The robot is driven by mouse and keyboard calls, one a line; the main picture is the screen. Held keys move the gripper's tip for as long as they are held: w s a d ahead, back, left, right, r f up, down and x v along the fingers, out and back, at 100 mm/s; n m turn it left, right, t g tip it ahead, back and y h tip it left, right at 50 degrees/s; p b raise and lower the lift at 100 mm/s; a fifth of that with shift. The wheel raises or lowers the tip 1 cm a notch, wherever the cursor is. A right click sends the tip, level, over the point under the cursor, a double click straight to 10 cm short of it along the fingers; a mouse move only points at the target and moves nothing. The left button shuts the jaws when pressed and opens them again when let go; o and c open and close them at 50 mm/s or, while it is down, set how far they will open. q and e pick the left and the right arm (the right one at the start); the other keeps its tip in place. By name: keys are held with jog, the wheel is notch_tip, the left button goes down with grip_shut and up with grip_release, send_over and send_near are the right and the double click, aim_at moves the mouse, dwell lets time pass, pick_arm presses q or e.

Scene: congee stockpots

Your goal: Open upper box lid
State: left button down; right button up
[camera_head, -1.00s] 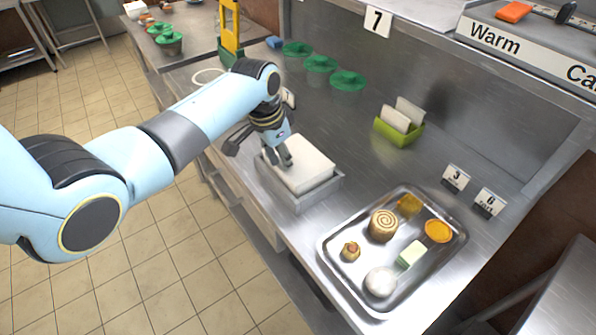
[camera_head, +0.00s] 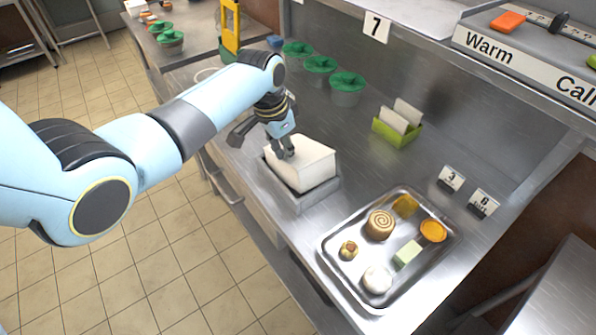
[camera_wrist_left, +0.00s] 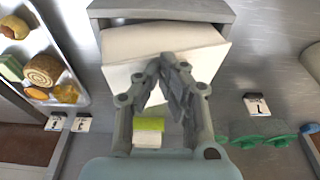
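A white box with a pale lid (camera_head: 303,150) sits in a grey open-topped tray (camera_head: 318,196) near the counter's front edge. Its white front face stands clear above the tray rim, and it looks tilted. My left gripper (camera_head: 286,153) is at its rear left edge. In the left wrist view the fingertips (camera_wrist_left: 166,62) come together at the upper edge of the white side face (camera_wrist_left: 120,78) and look shut on it; the exact grip is partly hidden by the fingers. My right gripper is not in view.
A metal tray (camera_head: 328,246) of pastries stands to the right. A green holder (camera_head: 391,135) with white cards and several green-topped pots (camera_head: 347,82) stand at the back. Number signs stand right of the box. The counter between the box and the green holder is bare.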

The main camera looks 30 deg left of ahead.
pick_arm(q)
jog(key=shift+w+d+r, duration=0.1)
jog(key=shift+w+r, duration=0.2)
jog(key=shift+r, duration=0.1)
jog(key=shift+r, duration=0.1)
jog(key=shift+w+d+r+p, duration=0.15)
jog(key=shift+w+r+p, duration=0.25)
jog(key=shift+p, duration=0.2)
jog(key=shift+s, duration=0.1)
jog(key=c, duration=2)
grip_release()
jog(key=shift+c, duration=0.2)
jog(key=o, duration=1)
jog(key=shift+o, duration=0.2)
